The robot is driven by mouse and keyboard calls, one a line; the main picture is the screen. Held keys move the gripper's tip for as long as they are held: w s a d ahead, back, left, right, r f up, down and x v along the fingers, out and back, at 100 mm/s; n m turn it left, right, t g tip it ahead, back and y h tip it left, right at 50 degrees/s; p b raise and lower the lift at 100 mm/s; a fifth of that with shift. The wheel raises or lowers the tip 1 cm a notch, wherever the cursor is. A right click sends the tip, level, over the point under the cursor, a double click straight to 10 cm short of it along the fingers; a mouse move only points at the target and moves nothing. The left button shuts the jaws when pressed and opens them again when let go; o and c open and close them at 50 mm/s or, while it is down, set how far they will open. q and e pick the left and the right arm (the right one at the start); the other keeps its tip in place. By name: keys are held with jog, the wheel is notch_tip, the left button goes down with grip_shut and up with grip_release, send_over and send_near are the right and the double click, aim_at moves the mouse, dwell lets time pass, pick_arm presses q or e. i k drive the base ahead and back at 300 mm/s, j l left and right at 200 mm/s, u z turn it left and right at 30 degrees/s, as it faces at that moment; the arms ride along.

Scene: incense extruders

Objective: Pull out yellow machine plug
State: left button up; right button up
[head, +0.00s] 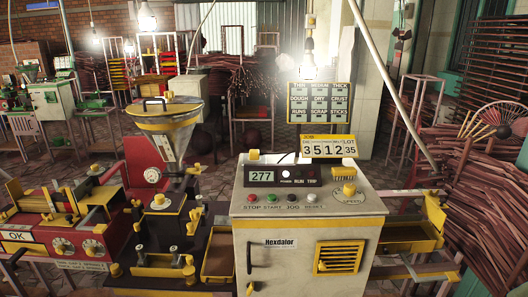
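The cream control cabinet (300,222) labelled "Hexdalor" stands at the centre front in the head view. It has a display reading 277, several coloured buttons and a yellow speed knob (349,190). A dark handle or cord (249,257) runs down its left front edge, with a small yellow piece (250,289) below it at the picture's bottom. I cannot tell whether this yellow piece is the plug. No other part is clearly a plug. Neither of my grippers is in view.
A red and black extruder with a yellow-rimmed hopper (166,118) stands left of the cabinet. A yellow-edged wooden tray (219,254) sits between them. Another yellow-edged tray (408,232) is right of the cabinet. Bundled sticks (480,185) fill the right side. Brick floor lies behind.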

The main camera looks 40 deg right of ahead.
aim_at(254, 154)
jog(key=l, duration=1.45)
